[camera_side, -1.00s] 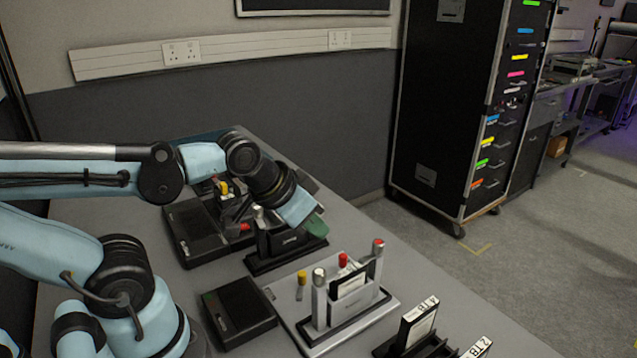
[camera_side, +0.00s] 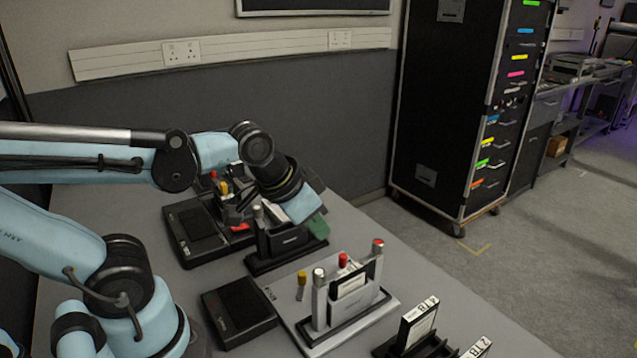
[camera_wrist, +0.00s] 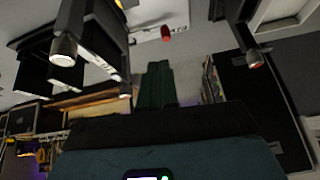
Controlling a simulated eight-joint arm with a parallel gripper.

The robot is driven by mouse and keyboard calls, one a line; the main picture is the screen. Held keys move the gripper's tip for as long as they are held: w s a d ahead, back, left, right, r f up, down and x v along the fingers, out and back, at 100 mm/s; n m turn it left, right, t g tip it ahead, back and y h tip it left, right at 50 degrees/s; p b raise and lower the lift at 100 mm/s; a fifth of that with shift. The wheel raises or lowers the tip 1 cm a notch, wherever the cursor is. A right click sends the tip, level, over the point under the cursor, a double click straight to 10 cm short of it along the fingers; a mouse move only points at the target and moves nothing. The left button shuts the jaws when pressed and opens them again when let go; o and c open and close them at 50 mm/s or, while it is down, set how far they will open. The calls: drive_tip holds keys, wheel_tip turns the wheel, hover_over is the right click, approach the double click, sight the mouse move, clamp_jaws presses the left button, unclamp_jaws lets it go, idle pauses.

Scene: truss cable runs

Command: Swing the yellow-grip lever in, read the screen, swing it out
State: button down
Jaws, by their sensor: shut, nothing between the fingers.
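A yellow-grip lever (camera_side: 302,280) stands on the light silver dock in the side view, beside a post. Another yellow grip (camera_side: 223,187) shows on the black unit further back, partly hidden by my arm. My gripper (camera_side: 317,227), with green fingers, is above the right end of the black dock (camera_side: 285,258), back from the silver one. In the wrist view my gripper (camera_wrist: 155,82) shows its green fingers together and empty. A bit of yellow (camera_wrist: 123,4) shows at that view's top edge. The nearer black screen box (camera_side: 238,310) looks dark; I can read nothing on it.
The silver dock (camera_side: 300,322) has posts, a red grip (camera_side: 378,243) and a cartridge slot. Labelled cartridges (camera_side: 418,322) stand in black holders at the front. A black cabinet (camera_side: 440,110) stands beyond the table. Bare tabletop (camera_side: 430,275) lies right of the silver dock.

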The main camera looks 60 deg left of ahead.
drive_tip(key=w+m+g+y, duration=0.1)
drive_tip(key=m+g, duration=0.1)
drive_tip(key=g, duration=0.1)
drive_tip(key=w+d+m+g+y, duration=0.1)
drive_tip(key=m+g, duration=0.2)
drive_tip(key=w+d+f+m+g+y, duration=0.1)
drive_tip(key=m+g, duration=0.2)
drive_tip(key=shift+w, duration=0.25)
idle(0.3)
approach(301, 286)
drive_tip(key=shift+w+a+f, duration=0.1)
drive_tip(key=shift+a+f, duration=0.1)
drive_tip(key=shift+f, duration=0.55)
drive_tip(key=shift+w+a+f, duration=0.1)
drive_tip(key=shift+a+f, duration=0.1)
drive_tip(key=shift+f, duration=0.5)
drive_tip(key=shift+w+a+f, duration=0.1)
drive_tip(key=shift+a+f, duration=0.05)
drive_tip(key=shift+f, duration=0.6)
